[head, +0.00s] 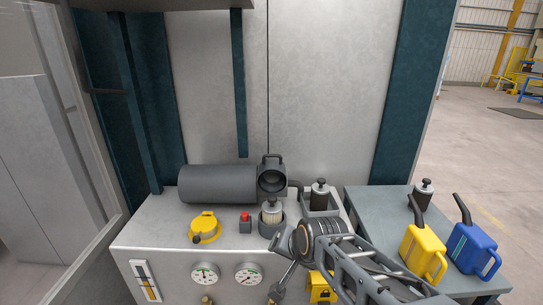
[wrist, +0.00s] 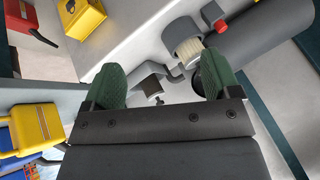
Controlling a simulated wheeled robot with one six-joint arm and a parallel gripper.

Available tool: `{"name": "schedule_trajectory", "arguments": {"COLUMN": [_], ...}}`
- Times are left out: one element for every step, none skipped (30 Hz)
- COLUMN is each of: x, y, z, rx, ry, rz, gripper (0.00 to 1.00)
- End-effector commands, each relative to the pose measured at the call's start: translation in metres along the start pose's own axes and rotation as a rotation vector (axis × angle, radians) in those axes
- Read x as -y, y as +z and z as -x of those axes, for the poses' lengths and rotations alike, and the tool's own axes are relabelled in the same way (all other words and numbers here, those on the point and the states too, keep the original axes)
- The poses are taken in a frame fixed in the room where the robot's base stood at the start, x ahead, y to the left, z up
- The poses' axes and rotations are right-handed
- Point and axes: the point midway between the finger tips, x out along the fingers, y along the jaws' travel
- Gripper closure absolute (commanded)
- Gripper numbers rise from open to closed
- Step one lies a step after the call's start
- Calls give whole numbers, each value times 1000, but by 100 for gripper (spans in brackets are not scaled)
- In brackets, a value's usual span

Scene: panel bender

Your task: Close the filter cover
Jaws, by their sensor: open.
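The grey horizontal filter housing (head: 215,184) lies on the cabinet top, its right end facing the camera side. At that end is a dark round part with a handle on top, which looks like the filter cover (head: 272,160); its exact angle is hard to tell. The housing also shows at upper right in the wrist view (wrist: 245,45). A pale filter element (head: 271,211) stands upright in a grey cup in front. My gripper (wrist: 162,82) is open and empty, its green fingers apart. A dark round part shows partly behind the right finger. The fingers are not clear in the head view.
A yellow cap (head: 205,227) and a red button (head: 245,218) sit left of the filter element. A dark-capped bottle (head: 319,195) stands in a square holder. Yellow (head: 422,252) and blue (head: 472,248) jugs stand on the right cart. Gauges (head: 205,274) line the front.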

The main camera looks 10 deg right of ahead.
Motion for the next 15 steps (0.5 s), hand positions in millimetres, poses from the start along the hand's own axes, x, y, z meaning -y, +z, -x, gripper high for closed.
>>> {"name": "schedule_trajectory", "arguments": {"x": [14,22,34,41,49,58,65,72,79,85,89,94,98,101,105], "y": [-12,-21,-33,-42,-52,-64,-73,-82,-93,-101,-109,-119,-126,-132,-141], "z": [-11,-15,-20,-23,-26,-30,-33,-35,-38,-39,-41,-43,-44,-46,-47], "rx": [-44,-71,-104,-125,-144,-165,-178,-187,-195,-198,-198,-202,-197,-190,-177], "ry": [-57,-96,-152,-195,-240,-304,-352,-403,-472,-524,-577,-641,-694,-746,-814], "rz": [-153,-257,-399,-505,-611,-752,-857,-962,-1096,-1191,-1284,-1407,-1497,-1582,-1688], "gripper": [12,10,6,3,0,0,0,0,0,0,0,0,0,0,0]}}
